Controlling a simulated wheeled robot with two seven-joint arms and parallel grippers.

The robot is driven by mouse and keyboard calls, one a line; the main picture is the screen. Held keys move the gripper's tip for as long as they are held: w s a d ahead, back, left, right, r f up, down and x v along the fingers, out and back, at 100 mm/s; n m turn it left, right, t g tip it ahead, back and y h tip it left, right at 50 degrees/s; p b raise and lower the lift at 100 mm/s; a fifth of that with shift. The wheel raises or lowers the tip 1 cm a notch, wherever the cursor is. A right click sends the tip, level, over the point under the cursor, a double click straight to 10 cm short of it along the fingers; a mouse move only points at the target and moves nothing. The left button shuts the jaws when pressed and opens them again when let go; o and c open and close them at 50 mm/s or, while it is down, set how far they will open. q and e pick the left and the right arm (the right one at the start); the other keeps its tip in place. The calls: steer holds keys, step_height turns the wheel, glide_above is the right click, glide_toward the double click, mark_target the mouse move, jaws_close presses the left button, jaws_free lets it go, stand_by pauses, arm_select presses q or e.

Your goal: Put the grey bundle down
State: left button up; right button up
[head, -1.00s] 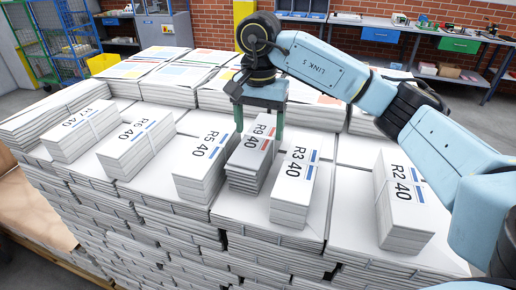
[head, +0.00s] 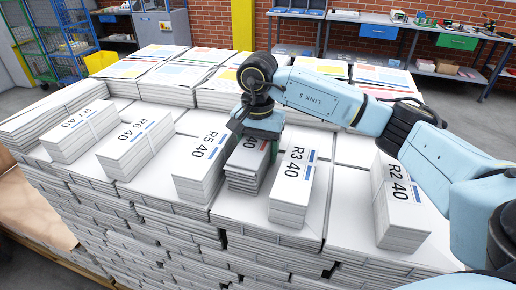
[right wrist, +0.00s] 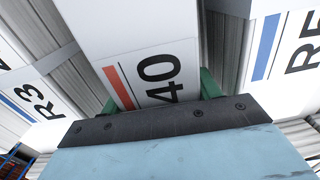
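The grey bundle (head: 246,178), marked with a red bar and 40, stands upright on the big paper stack, between bundles R5 40 (head: 200,168) and R3 40 (head: 292,188). My right gripper (head: 257,143) is low over its far end, palm close to the top and hiding part of the label. In the right wrist view, its green fingers (right wrist: 158,95) straddle the bundle (right wrist: 145,62), one along each side. I cannot tell whether they press on it. My left gripper is not in view.
Bundles R2 40 (head: 402,205), R6 40 (head: 136,145) and R7 40 (head: 80,132) stand on the same stack (head: 350,215). Neighbours on both sides are close to the fingers. Workbenches and a blue cage (head: 65,35) are at the back.

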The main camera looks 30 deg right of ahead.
steer(key=c, duration=1)
steer(key=shift+w+r, duration=0.1)
steer(key=shift+r, duration=0.05)
jaws_close()
steer(key=shift+r, duration=0.1)
